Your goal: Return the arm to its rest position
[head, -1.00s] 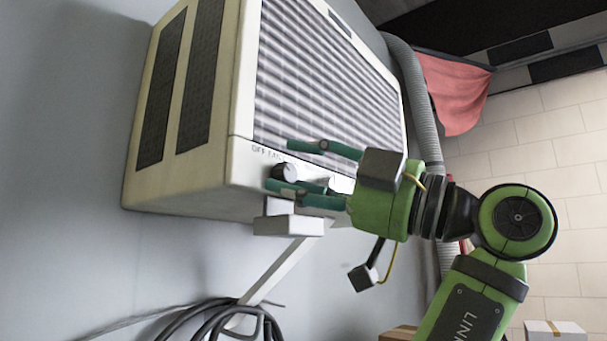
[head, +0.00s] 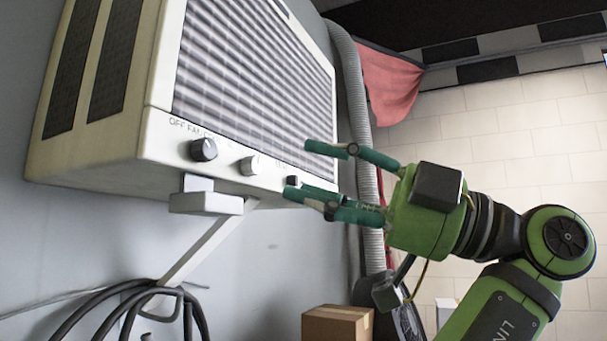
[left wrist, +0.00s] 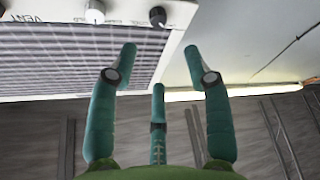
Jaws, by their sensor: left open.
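My left gripper (head: 312,170) is green with teal fingers. It is open and empty in the head view, in front of the lower right part of a cream wall unit (head: 150,150) with a slatted grille. The fingers point left toward the unit's control panel and appear apart from its knobs. In the left wrist view the spread fingers of my left gripper (left wrist: 160,65) show below the panel edge, with nothing between them. A black knob (head: 203,149) and a pale knob (head: 250,165) are on the panel. My right gripper is not in view.
A white bracket (head: 205,250) supports the unit, with coiled black cable (head: 150,300) below. A grey corrugated hose (head: 355,120) runs beside the unit. A red cloth (head: 388,82) hangs behind it. A cardboard box (head: 337,322) stands low. Open space lies right of the unit.

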